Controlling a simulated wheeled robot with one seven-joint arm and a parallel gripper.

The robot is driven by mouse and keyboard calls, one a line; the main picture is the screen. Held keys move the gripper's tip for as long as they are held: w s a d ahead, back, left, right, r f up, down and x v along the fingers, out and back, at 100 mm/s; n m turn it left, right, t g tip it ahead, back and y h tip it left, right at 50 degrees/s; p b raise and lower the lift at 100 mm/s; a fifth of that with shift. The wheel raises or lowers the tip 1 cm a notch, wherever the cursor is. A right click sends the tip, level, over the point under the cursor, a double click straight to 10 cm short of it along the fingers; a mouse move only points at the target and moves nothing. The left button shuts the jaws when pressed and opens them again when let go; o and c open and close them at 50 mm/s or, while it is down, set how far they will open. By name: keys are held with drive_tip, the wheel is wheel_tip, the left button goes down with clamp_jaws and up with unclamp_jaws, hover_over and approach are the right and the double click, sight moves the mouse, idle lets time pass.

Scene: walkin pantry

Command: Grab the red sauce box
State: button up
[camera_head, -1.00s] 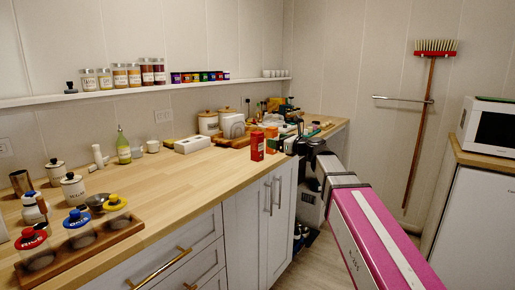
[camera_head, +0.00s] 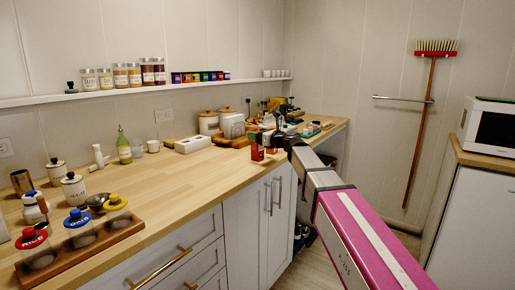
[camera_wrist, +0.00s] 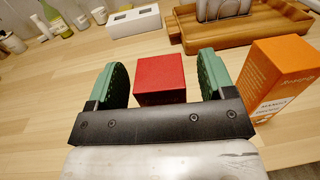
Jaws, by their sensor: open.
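The red sauce box (camera_wrist: 160,79) stands on the wooden counter in the wrist view, its flat red top facing the camera. My gripper (camera_wrist: 163,72) is open, with one green-padded finger on each side of the box and a gap showing at both sides. The lower part of the box is hidden behind the dark gripper bar. In the head view my gripper (camera_head: 265,140) is at the counter's front edge and partly covers the red box (camera_head: 257,152).
An orange box (camera_wrist: 284,78) stands close to the right finger. A wooden tray (camera_wrist: 240,32) and a white socket block (camera_wrist: 134,22) lie beyond. The counter (camera_head: 165,185) is clear to the left of the box.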

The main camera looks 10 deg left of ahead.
drive_tip(key=shift+w+a, duration=0.15)
drive_tip(key=shift+a, duration=0.15)
drive_tip(key=c, duration=1.3)
drive_tip(key=shift+c, duration=0.2)
drive_tip(key=shift+r, duration=0.15)
